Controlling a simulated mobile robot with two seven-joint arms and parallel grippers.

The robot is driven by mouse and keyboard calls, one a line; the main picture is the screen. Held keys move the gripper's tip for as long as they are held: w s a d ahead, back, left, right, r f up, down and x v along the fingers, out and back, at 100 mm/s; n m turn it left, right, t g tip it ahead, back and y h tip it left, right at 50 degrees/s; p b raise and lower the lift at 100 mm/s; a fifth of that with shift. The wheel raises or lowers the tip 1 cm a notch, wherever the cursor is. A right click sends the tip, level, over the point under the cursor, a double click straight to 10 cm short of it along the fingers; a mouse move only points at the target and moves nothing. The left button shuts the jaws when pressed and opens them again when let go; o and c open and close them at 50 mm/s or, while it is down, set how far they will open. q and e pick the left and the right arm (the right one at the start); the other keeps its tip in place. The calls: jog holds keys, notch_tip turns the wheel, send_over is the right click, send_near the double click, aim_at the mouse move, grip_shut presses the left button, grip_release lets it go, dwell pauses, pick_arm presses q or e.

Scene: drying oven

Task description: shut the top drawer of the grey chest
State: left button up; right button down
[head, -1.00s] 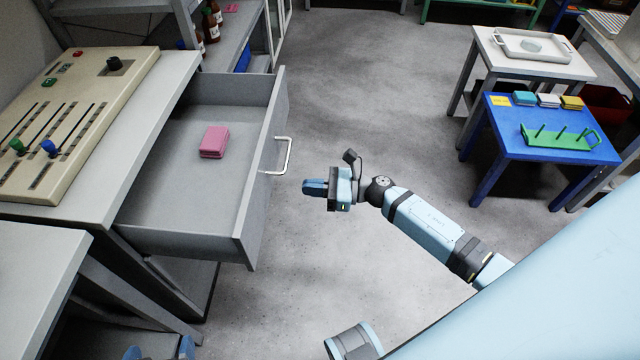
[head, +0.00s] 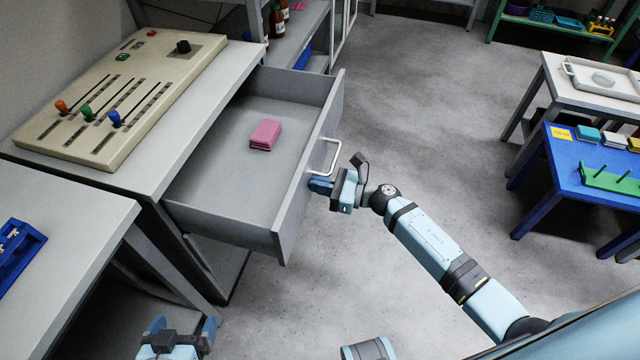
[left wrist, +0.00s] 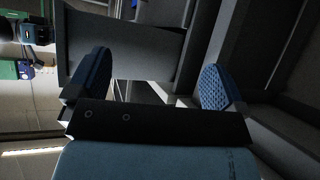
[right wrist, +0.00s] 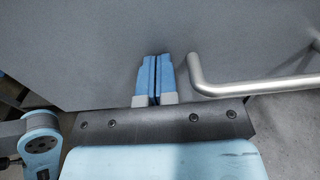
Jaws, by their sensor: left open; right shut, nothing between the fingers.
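The top drawer (head: 225,175) of the grey chest is pulled far out, with its silver bar handle (head: 328,160) on the front panel (head: 308,180). My right gripper (head: 319,186) is shut and empty at the outer face of the front, just below the handle. In the right wrist view its blue fingertips (right wrist: 157,72) point at the grey panel beside the handle (right wrist: 250,87); I cannot tell whether they touch it. My left gripper (head: 182,328) is open and empty, low at the bottom of the head view; its spread fingers show in the left wrist view (left wrist: 155,88).
A pink block (head: 265,134) lies inside the drawer. A slider panel (head: 120,95) sits on the chest top. A grey table (head: 70,225) stands at the left, near my left gripper. Blue (head: 590,185) and white (head: 600,85) tables stand right. Floor between is clear.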

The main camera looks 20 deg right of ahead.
jog(key=b+x, duration=0.2)
jog(key=x, duration=0.3)
jog(key=b+x, duration=0.3)
jog(key=x, duration=0.3)
jog(key=b+x, duration=0.2)
jog(key=x, duration=0.4)
jog(key=shift+w+a+f, duration=0.2)
jog(key=shift+f, duration=0.05)
jog(key=b, duration=0.4)
send_over(225, 177)
jog(key=s+d, duration=0.1)
jog(key=shift+r, duration=0.1)
jog(key=shift+w+a+r, duration=0.1)
jog(key=shift+w+a, duration=0.25)
jog(key=shift+a, duration=0.05)
jog(key=shift+r, duration=0.2)
pick_arm(q)
jog(key=w+d+r+t+h, duration=0.2)
jog(key=d+r+t+h, duration=0.2)
jog(key=r, duration=0.5)
jog(key=shift+w+d+t+h, duration=0.3)
jog(key=shift+w+d+t, duration=0.05)
jog(key=shift+d+t, duration=0.5)
